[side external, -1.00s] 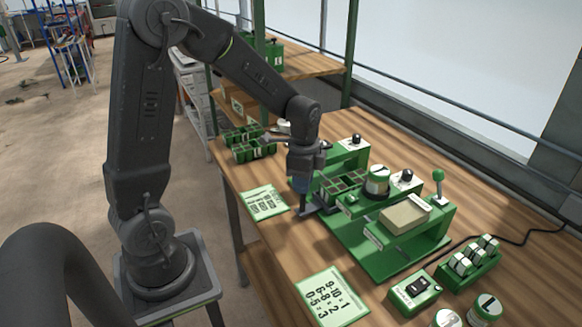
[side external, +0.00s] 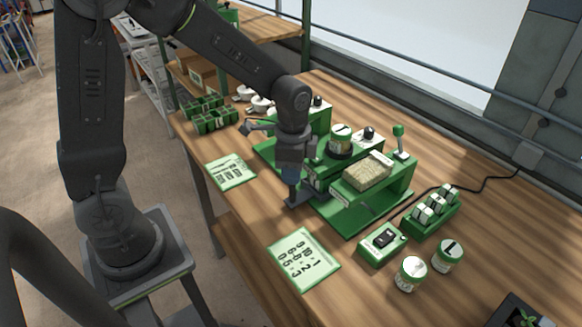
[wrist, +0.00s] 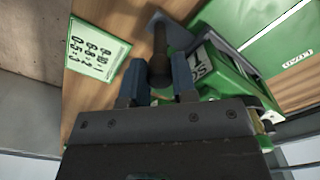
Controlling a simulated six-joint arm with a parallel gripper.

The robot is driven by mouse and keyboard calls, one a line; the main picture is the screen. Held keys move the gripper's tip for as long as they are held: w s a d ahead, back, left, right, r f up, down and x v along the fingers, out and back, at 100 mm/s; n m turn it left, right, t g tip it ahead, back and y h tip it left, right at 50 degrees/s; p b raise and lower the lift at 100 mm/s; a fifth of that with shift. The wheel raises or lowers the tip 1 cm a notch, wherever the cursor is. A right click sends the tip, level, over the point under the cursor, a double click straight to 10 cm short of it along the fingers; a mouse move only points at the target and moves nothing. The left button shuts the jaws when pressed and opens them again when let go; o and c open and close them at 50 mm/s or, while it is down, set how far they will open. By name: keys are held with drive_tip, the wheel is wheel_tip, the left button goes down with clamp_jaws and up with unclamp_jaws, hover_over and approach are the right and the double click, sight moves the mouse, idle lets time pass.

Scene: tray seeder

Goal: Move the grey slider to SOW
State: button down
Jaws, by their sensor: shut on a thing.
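My gripper (side external: 291,186) is low at the near front edge of the green seeder (side external: 357,218). In the wrist view its two blue fingers (wrist: 158,78) are shut on the dark upright knob (wrist: 160,62) of the grey slider. The slider's flat grey part (wrist: 170,27) shows beyond the knob, and in the side view it shows at the fingertips (side external: 303,201). A dark label with letters reading "SO" (wrist: 201,67) is just right of the fingers; the rest of it is hidden.
A number card (side external: 303,262) lies in front of the seeder and another card (side external: 230,172) to its left. A switch box (side external: 381,244), a rack of small jars (side external: 432,213) and two loose jars (side external: 411,273) stand at right. Bare table lies between the cards.

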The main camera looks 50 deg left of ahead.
drive_tip(key=c, duration=0.9)
unclamp_jaws()
wheel_tip(320, 180, up, 14)
drive_tip(key=s+n+t, duration=0.5)
drive_tip(key=s+n, duration=0.4)
drive_tip(key=s, duration=0.5)
drive_tip(key=shift+s+r+t, duration=0.15)
drive_tip(key=shift+r+t, duration=0.05)
drive_tip(key=shift+t, duration=0.1)
